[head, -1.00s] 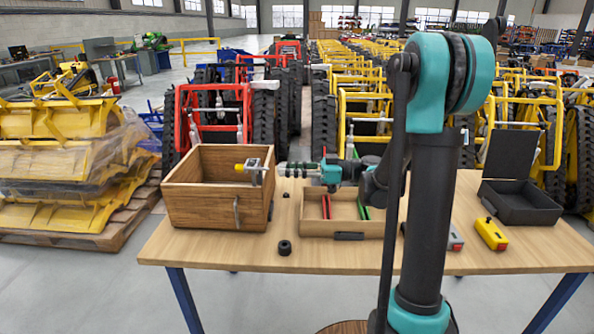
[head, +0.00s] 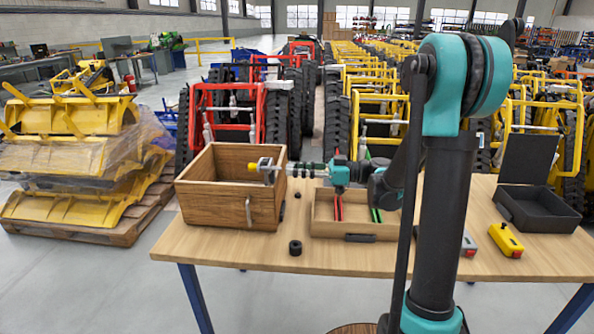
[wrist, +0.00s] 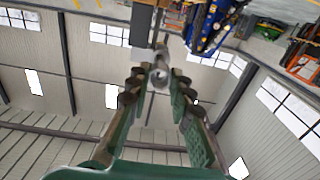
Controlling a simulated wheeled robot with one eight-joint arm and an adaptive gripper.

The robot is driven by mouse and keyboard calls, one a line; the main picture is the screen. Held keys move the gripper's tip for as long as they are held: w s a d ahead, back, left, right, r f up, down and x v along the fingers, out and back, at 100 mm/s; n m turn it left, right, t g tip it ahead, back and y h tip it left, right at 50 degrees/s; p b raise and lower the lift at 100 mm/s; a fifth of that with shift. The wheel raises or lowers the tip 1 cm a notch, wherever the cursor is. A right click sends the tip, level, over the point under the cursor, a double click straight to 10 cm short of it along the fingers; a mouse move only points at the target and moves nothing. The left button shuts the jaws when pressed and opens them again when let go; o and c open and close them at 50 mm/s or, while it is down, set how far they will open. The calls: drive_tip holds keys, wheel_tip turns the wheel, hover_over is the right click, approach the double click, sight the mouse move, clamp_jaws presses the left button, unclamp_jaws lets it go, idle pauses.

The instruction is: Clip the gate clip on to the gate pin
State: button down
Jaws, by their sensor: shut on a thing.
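My gripper (head: 287,169) reaches left, level, above the wooden box. Its green fingers (wrist: 160,82) are shut on a grey metal piece with a yellow end, which I take for the gate clip (head: 267,169). The clip sticks out past the fingertips over the box's open top. In the wrist view the round end of a grey metal part (wrist: 161,72) sits between the fingertips, and a grey flat part stands beyond it. I cannot make out the gate pin for certain in either view.
The wooden box (head: 222,208) stands on the table (head: 220,250). A shallow wooden tray (head: 335,228) with red and green strips lies to its right. A black ring (head: 295,248), a yellow box (head: 506,240) and an open black case (head: 535,208) are also on the table. Tracked carriers stand behind.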

drive_tip(key=shift+a, duration=1.45)
idle(1.6)
drive_tip(key=c, duration=1.3)
unclamp_jaws()
drive_tip(key=d, duration=1.2)
drive_tip(key=s+f+m+t+h, duration=0.2)
drive_tip(key=s+f+m+h, duration=0.75)
drive_tip(key=f, duration=0.25)
drive_tip(key=s+d+f+m+h, duration=0.2)
drive_tip(key=s+d, duration=0.1)
drive_tip(key=d, duration=0.2)
drive_tip(key=s+d+f+m+t+h, duration=0.1)
drive_tip(key=s+d+f+m+h, duration=0.2)
drive_tip(key=d, duration=0.1)
drive_tip(key=s+d+f+m+h, duration=0.3)
drive_tip(key=d, duration=0.2)
drive_tip(key=shift+s+d+t+h, duration=0.25)
drive_tip(key=shift+s+d+t, duration=0.05)
drive_tip(key=shift+s, duration=0.05)
